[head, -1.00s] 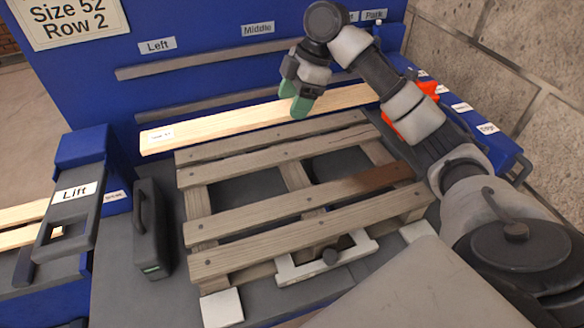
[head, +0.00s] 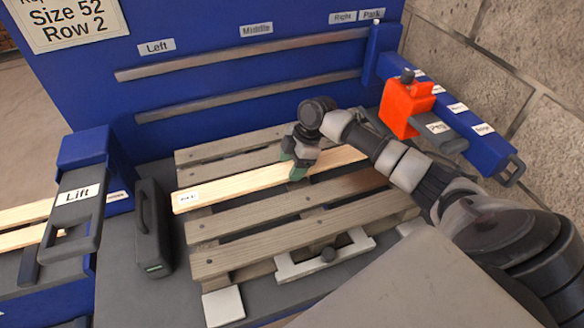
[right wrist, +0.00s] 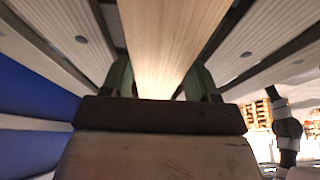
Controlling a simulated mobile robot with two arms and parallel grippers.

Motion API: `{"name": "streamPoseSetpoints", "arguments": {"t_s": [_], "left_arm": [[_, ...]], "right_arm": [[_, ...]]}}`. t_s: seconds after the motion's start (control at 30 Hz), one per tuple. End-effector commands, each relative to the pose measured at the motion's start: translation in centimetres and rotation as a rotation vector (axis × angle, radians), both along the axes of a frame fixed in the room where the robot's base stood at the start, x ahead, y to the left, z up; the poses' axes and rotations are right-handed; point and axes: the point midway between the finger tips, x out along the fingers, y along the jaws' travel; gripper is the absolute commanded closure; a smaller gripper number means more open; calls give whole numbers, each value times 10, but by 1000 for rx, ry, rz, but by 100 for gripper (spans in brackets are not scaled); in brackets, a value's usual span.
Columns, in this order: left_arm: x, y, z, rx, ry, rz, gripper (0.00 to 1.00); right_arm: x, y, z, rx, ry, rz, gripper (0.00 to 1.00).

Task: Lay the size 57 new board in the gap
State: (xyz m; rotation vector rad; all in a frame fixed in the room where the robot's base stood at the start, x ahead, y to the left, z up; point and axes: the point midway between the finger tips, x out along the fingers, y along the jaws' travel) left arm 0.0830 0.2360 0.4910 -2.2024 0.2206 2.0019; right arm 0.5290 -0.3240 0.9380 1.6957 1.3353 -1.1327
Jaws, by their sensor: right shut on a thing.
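The new board (head: 235,184) is a pale, clean plank with a small white label at its left end, too small to read surely. It lies across the grey, weathered pallet (head: 300,222), over the gap between the back pair and front pair of slats. I cannot tell whether it touches the pallet's bearers. My right gripper (head: 297,170) is shut on the board near its middle. The right wrist view shows the board (right wrist: 172,40) between the green fingers (right wrist: 160,82), with older slats on both sides. My left gripper is not in view.
A sign (head: 72,20) reads Size 52, Row 2. A blue panel with rails (head: 250,95) stands behind. An orange block (head: 405,108) stands at right, a Lift unit (head: 78,192) and a dark handled case (head: 152,228) at left.

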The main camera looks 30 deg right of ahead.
Motion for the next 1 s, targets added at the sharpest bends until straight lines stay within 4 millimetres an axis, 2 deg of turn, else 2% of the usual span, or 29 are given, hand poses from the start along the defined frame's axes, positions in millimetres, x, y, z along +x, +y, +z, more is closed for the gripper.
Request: {"name": "streamPoseSetpoints", "arguments": {"t_s": [0.1,0.3,0.33,0.5,0.83,1.0], "left_arm": [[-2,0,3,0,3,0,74],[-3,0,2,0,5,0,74],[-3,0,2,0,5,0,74],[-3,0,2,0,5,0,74],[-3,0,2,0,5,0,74],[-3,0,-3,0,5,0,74]], "right_arm": [[0,0,-17,2,2,-1,71],[0,0,-20,0,-1,-1,71],[0,0,-21,-1,1,-1,38],[0,0,-20,-1,1,-1,14],[0,-2,-16,0,-1,-1,14],[-2,-12,6,-2,-3,-2,14]]}}
